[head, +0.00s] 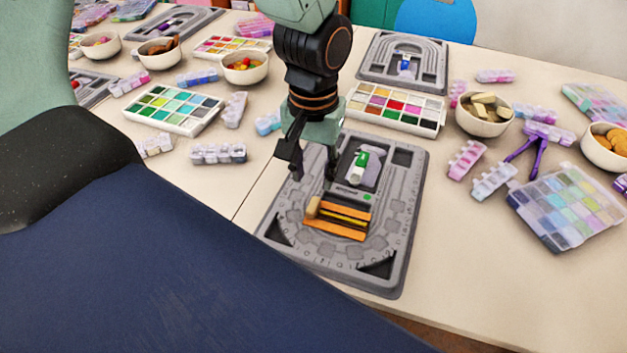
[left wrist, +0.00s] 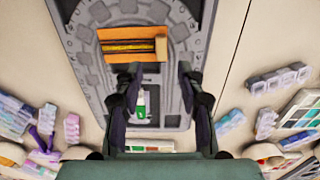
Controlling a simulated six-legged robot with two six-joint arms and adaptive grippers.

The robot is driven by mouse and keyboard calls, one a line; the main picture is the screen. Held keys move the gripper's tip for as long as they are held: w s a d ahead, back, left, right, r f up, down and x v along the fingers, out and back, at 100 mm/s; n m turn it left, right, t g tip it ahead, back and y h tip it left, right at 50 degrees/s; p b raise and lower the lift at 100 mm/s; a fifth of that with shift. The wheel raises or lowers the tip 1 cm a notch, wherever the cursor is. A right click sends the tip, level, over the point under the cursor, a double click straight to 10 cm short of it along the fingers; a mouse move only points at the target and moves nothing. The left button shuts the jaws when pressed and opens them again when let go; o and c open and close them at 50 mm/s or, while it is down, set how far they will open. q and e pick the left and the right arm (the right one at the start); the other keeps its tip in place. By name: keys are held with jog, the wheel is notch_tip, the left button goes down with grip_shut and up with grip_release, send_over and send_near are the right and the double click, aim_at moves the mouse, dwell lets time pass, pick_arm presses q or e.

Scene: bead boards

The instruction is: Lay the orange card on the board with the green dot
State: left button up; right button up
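The orange card (head: 338,219) lies on the grey board (head: 400,265), with a dark and yellow band across its middle and a tan block (head: 313,207) at its left end. A small green dot (head: 367,197) shows on this board. The card also shows in the left wrist view (left wrist: 125,33), with the tan block (left wrist: 161,47) at its right end. My left gripper (head: 315,172) is above the board, behind the card in the head view. Its fingers (left wrist: 158,85) are apart with nothing held between them. My right gripper is not in view.
A green and white item (head: 359,163) lies in the board's recess. Another grey board (head: 436,68) is behind. Paint-like palettes (head: 407,122), bowls (head: 483,125) and bead boxes (head: 575,205) stand around. Bare tabletop (head: 465,270) is free right of the board.

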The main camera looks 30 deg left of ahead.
pick_arm(q)
jog(key=shift+w+r+p, duration=0.1)
jog(key=shift+r+p, duration=0.25)
jog(key=shift+r, duration=1.35)
